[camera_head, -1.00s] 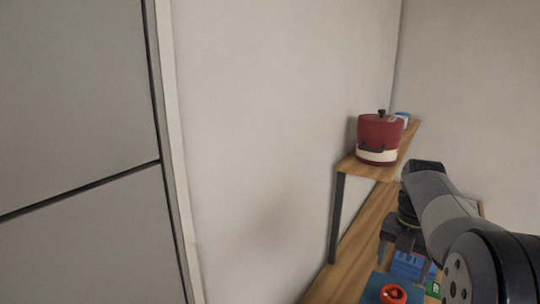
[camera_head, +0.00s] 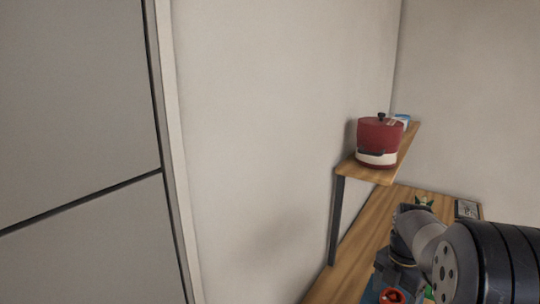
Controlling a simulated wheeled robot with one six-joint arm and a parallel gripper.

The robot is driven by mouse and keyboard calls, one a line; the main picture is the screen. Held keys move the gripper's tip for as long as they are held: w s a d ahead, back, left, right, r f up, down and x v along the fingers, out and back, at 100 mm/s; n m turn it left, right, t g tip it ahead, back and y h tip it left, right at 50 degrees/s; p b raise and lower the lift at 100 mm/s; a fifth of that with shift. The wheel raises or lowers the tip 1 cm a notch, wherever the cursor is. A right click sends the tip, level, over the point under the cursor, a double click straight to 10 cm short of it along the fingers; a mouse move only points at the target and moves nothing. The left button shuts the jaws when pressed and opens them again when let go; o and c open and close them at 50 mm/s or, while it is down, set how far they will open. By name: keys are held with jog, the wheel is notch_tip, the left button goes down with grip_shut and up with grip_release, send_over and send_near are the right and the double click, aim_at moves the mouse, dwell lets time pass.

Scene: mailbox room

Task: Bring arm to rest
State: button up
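My arm reaches in from the lower right corner over the wooden table, with its links folded low. My gripper (camera_head: 398,278) hangs below the wrist, pointing down near the table's lower part. Its fingers are dark and small, and I cannot tell whether they are open or shut. A red round thing (camera_head: 391,296) on a blue surface (camera_head: 371,291) shows just beneath it at the bottom edge. I cannot tell whether the gripper touches it.
A red and cream pot (camera_head: 378,140) stands on a raised wooden shelf (camera_head: 366,174), with a blue and white item (camera_head: 402,120) behind it. The table (camera_head: 364,230) holds a small green item (camera_head: 424,200) and a framed thing (camera_head: 467,209) at the back. Grey panels (camera_head: 75,110) stand left.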

jog(key=m, duration=0.5)
jog(key=shift+m, duration=0.3)
jog(key=m, duration=0.4)
jog(key=shift+m, duration=0.4)
jog(key=m, duration=0.5)
jog(key=shift+b, duration=0.35)
jog(key=shift+m, duration=2.5)
